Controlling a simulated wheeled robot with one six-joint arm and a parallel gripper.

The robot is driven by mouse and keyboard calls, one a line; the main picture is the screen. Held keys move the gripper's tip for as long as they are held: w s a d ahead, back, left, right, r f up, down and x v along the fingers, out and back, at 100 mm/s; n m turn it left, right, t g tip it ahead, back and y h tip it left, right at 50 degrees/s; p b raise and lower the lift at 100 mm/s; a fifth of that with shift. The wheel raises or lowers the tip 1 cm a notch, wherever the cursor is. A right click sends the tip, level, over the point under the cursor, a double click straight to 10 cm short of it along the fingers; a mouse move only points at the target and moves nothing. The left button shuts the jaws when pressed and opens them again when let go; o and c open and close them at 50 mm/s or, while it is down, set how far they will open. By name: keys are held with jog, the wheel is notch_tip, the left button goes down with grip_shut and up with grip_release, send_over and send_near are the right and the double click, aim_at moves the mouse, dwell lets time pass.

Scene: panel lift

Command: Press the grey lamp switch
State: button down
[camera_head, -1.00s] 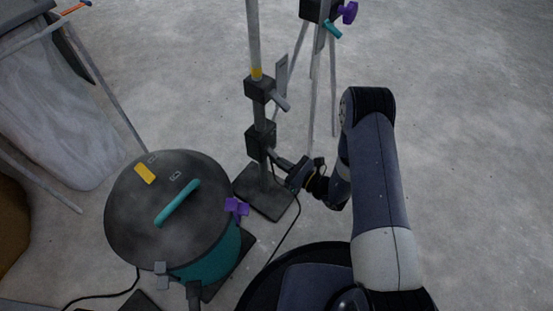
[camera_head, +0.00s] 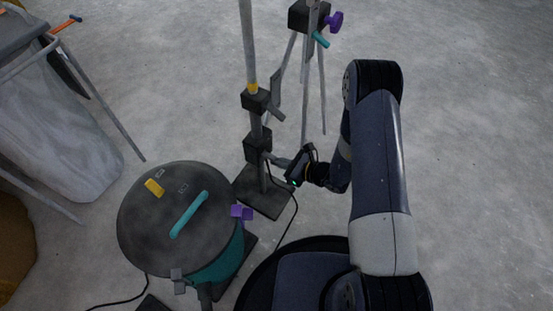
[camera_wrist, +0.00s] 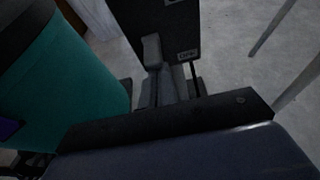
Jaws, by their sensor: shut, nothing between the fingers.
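A pole stand carries two black boxes; the lower box (camera_head: 257,147) is beside my gripper (camera_head: 277,160). In the wrist view a black box (camera_wrist: 158,25) fills the top middle, with a small pale label on its face. A grey lever-like piece (camera_wrist: 152,50), perhaps the grey lamp switch, shows in front of it. My gripper's fingers (camera_wrist: 170,88) are shut and empty, pointing at the box. They look very close to it; I cannot tell whether they touch. The upper box (camera_head: 255,99) has a grey lever on its right side.
A teal drum (camera_head: 217,262) with a dark lid and teal handle stands left of the stand's base, with a purple knob (camera_head: 241,212) between. A tripod (camera_head: 304,80) stands behind. A cable runs along the floor. The floor to the right is clear.

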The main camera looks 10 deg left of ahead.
jog(key=shift+r+g+h+p, duration=0.45)
jog(key=shift+h+p, duration=0.1)
jog(key=shift+h, duration=0.45)
jog(key=shift+r, duration=0.1)
jog(key=shift+r+p, duration=0.35)
jog(key=shift+r, duration=0.35)
